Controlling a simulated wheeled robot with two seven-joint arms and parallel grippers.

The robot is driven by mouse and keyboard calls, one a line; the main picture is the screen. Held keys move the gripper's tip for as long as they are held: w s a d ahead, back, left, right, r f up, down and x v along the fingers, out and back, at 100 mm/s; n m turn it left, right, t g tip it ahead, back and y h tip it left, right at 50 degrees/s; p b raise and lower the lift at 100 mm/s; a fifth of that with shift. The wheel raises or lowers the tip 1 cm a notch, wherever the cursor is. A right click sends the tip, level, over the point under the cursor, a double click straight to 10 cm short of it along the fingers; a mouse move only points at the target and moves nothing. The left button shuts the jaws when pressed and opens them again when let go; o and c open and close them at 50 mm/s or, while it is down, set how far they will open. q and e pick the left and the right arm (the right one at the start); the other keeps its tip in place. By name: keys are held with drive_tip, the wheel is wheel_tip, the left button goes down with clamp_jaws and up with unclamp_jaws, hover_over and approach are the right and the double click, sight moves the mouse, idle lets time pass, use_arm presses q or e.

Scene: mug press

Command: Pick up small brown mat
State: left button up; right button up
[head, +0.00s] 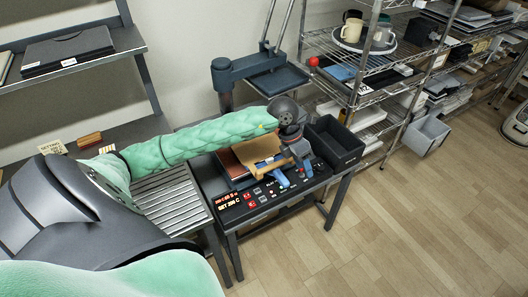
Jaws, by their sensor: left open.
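A small brown mat (258,151), light tan-brown, lies on the press table beside my left wrist. My arm and wrist hide part of it, and a darker red-brown flat piece (231,164) shows at its left. My left gripper (293,174) points down just to the right of the mat, over the press's control panel. Its blue-tipped fingers are apart, and I see nothing between them. Whether a finger touches the mat's edge cannot be told. My right gripper is not in view.
The dark control panel (262,198) has lit displays and buttons. A black open bin (333,145) stands close right of my left gripper. The press's grey upper arm (248,67) rises behind. A wire rack (350,85) holds mugs (351,31).

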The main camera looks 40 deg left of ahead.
sight(277, 163)
use_arm(q)
drive_tip(key=a+y, duration=0.1)
drive_tip(key=a, duration=0.2)
drive_tip(key=a+y, duration=0.2)
drive_tip(key=a, duration=0.2)
drive_tip(key=w+a+r+y, duration=0.1)
drive_tip(key=a+y, duration=0.1)
drive_tip(key=a, duration=0.1)
drive_tip(key=shift+a+r+n+g, duration=0.1)
drive_tip(key=shift+a+n+g, duration=0.2)
drive_tip(key=shift+a, duration=0.15)
drive_tip(key=shift+f+p, duration=0.65)
drive_tip(key=shift+f, duration=0.65)
drive_tip(key=f+p, duration=0.1)
drive_tip(key=f, duration=0.1)
drive_tip(key=f+p, duration=0.2)
drive_tip(key=shift+s+d+f, duration=0.1)
drive_tip(key=shift+d, duration=0.3)
drive_tip(key=shift+f, duration=0.5)
clamp_jaws()
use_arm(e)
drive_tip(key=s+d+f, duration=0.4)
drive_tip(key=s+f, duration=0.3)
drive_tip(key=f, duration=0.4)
